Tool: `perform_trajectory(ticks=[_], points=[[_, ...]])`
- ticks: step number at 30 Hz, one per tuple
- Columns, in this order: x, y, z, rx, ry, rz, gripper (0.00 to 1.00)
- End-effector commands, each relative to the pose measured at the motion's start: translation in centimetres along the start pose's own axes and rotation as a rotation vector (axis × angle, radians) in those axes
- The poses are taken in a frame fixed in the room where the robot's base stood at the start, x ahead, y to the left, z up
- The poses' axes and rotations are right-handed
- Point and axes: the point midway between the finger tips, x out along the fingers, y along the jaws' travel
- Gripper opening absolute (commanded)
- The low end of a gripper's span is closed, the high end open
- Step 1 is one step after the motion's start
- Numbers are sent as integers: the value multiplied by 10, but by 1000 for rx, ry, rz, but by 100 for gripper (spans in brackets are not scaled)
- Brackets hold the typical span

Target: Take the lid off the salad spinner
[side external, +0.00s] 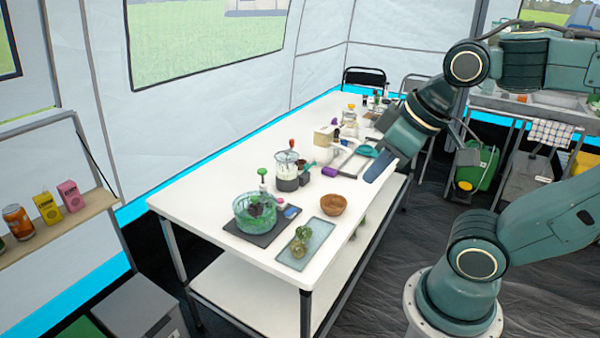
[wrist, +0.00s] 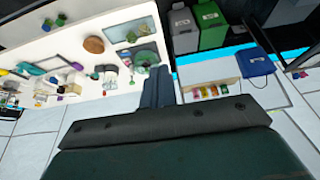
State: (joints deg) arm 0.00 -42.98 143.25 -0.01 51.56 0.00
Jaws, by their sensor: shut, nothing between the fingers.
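A translucent green bowl (side external: 255,214) stands on a dark mat near the front end of the white table; it looks like the salad spinner. The bowl also shows in the wrist view (wrist: 147,56), beyond my fingers. My gripper (side external: 374,177) is shut and empty, pointing down-left near the table's right edge, well apart from the bowl. Its fingers (wrist: 159,72) lie together in the wrist view.
Behind the bowl stands a clear vessel with a red knob (side external: 287,172). A blue-grey tray (side external: 306,244) with green items and a brown bowl (side external: 333,204) are to its right. Several utensils crowd the table's far half. The table's left side (side external: 210,200) is clear.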

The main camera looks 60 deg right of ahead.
Motion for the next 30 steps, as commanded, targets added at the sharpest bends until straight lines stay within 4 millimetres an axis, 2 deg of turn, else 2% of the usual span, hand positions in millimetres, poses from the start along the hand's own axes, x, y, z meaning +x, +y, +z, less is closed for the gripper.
perform_trajectory(ticks=[9, 16, 25, 30], points=[[0, 0, 0, 0, 0, 0, 0], [0, 0, 0, 0, 0, 0, 44], [0, 0, -1, 3, 0, 0, 44], [0, 0, -8, 46, -8, -2, 44]])
